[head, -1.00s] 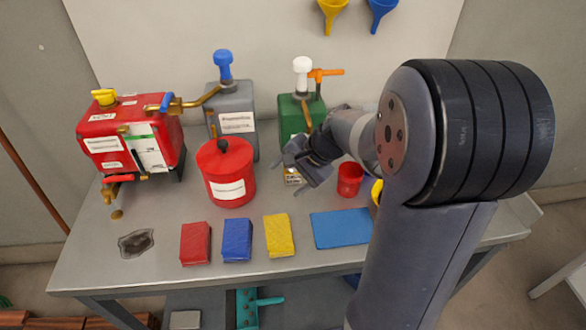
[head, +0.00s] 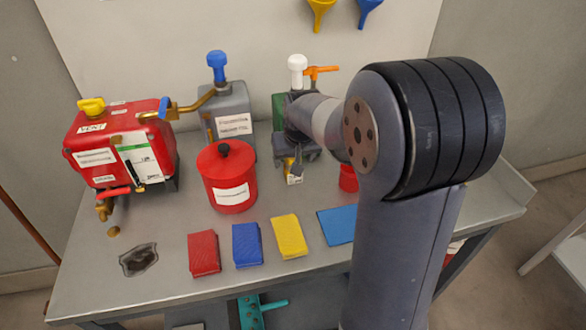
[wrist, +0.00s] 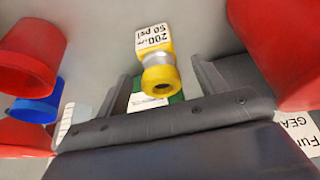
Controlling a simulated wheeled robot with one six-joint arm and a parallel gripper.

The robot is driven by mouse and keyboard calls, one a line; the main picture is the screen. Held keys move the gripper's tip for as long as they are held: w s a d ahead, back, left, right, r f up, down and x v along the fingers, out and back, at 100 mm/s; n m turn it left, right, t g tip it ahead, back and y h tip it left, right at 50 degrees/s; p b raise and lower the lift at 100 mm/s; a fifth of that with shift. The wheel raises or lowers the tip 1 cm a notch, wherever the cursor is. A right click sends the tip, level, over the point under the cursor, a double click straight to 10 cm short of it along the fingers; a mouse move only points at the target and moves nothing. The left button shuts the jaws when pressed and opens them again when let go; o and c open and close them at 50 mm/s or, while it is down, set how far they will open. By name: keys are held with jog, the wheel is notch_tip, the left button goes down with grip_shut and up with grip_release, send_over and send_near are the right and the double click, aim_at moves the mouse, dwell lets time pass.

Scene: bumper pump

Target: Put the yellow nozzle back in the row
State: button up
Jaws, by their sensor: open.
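The yellow nozzle (wrist: 160,78) has a silver collar and a white tag marked 50 psi. In the wrist view it lies between the two dark fingers of my gripper (wrist: 165,82), apart from both. My gripper is open. In the head view my gripper (head: 297,155) is over the table, right of the red can and in front of the green can, and hides most of the nozzle. The nozzle's white tag shows just below the fingers. I cannot make out a row of nozzles in either view.
The red can (head: 228,180) stands close left of my gripper. A red cup (head: 348,178) stands to its right; the wrist view also shows a blue cup (wrist: 38,102). Red, blue and yellow cloths (head: 289,236) and a blue mat (head: 337,226) lie in front.

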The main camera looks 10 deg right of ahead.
jog(key=x, duration=0.5)
jog(key=shift+s+f, duration=0.2)
jog(key=shift+f, duration=0.05)
jog(key=c, duration=1.3)
jog(key=shift+r, duration=0.35)
